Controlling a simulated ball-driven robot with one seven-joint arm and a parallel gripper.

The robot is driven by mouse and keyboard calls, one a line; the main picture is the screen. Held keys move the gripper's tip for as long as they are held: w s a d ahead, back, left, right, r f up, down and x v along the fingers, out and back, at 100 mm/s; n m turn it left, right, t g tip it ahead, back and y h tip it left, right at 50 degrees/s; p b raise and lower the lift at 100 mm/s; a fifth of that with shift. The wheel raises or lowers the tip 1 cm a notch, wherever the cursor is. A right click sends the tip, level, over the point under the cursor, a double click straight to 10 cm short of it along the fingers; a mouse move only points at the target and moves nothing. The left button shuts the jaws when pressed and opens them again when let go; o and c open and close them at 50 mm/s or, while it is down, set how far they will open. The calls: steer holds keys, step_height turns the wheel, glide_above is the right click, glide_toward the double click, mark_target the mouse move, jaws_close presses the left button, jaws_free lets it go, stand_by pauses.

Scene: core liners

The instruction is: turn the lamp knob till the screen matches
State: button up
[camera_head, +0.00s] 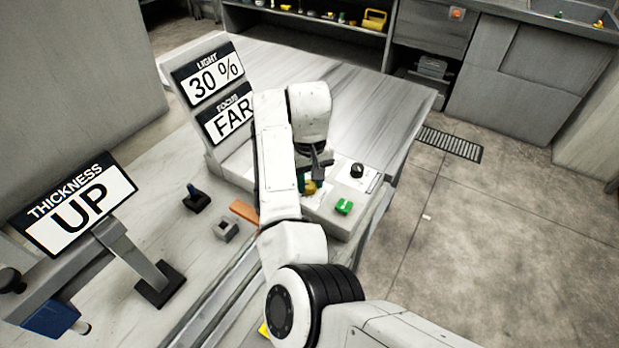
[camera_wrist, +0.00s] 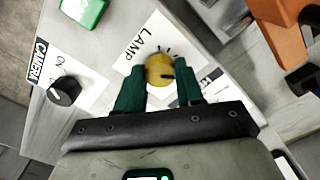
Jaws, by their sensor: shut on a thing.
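The yellow lamp knob (camera_wrist: 160,69) sits on the console beside the LAMP label (camera_wrist: 143,44). A dark mark shows on its face. My gripper (camera_wrist: 161,84) is shut on the knob, with one green finger on each side. The screen (camera_head: 214,84) reads LIGHT 30 %. The screen below it (camera_head: 232,118) reads FOCUS FAR, its right edge behind my arm. A separate tilted sign (camera_head: 80,203) reads THICKNESS UP.
The black camera knob (camera_head: 357,170) and a green button (camera_head: 344,206) are close to my gripper on the same console. A small joystick (camera_head: 196,198) and a grey block (camera_head: 226,230) stand to the left. The floor at right is clear around a grate (camera_head: 450,143).

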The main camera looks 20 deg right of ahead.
mark_target(309, 184)
steer(key=o, duration=1)
steer(key=shift+o, duration=0.2)
steer(key=shift+r, duration=0.1)
step_height(309, 184, up, 11)
steer(key=shift+f, duration=0.2)
